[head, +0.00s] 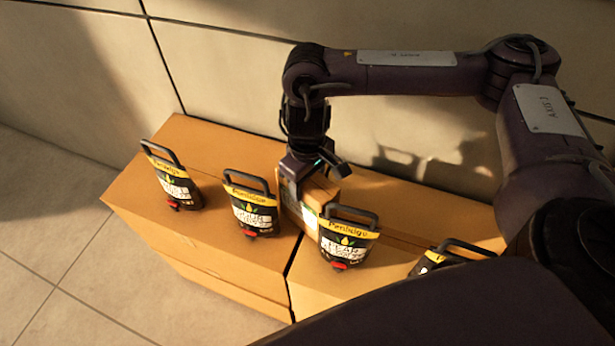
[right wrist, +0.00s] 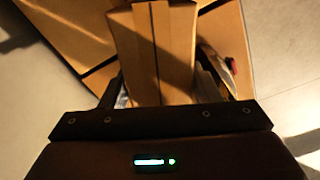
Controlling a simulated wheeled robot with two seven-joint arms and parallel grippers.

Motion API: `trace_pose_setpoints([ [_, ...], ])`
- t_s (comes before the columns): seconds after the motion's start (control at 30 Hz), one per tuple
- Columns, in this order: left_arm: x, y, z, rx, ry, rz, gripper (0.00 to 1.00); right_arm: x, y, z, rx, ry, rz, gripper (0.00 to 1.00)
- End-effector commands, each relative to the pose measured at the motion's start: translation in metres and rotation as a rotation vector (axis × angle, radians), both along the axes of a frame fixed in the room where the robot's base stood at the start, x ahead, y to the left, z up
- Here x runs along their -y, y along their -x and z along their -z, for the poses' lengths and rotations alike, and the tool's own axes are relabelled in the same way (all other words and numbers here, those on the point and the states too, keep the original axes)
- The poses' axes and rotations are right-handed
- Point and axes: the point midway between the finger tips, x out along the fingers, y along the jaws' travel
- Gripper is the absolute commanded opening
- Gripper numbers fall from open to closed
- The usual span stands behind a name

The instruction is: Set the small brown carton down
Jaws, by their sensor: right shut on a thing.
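The small brown carton (head: 303,208) is in my right gripper (head: 312,180), over the large cardboard boxes near the middle of the head view. It sits between two black pouches with handles. In the right wrist view the carton (right wrist: 152,45) shows its brown face with a dark strip down the middle, between the fingers of my right gripper (right wrist: 158,100). The gripper is shut on it from above. I cannot tell whether the carton's bottom touches the box below. My left gripper is in neither view.
Two large cardboard boxes, left (head: 150,208) and right (head: 300,298), stand end to end against a tiled wall (head: 230,60). Several black pouches with yellow bands stand on them, such as one left (head: 252,210) and one right (head: 347,245) of the carton. Tiled floor (head: 50,290) lies in front.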

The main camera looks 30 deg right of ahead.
Motion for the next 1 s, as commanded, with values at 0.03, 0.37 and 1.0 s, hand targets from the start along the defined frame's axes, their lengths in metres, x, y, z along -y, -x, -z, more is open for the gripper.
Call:
trace_pose_setpoints([
  [0.03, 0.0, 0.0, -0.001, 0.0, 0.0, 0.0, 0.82, -0.001, -0.001, -0.002, 0.003, -0.002, -0.001, 0.0],
  [0.37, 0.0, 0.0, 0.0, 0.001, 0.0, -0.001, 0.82, 0.0, 0.0, 0.002, -0.001, -0.001, -0.001, 0.77],
  [1.0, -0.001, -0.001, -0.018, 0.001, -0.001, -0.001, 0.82, 0.0, -0.001, -0.053, 0.007, 0.001, -0.004, 0.78],
])
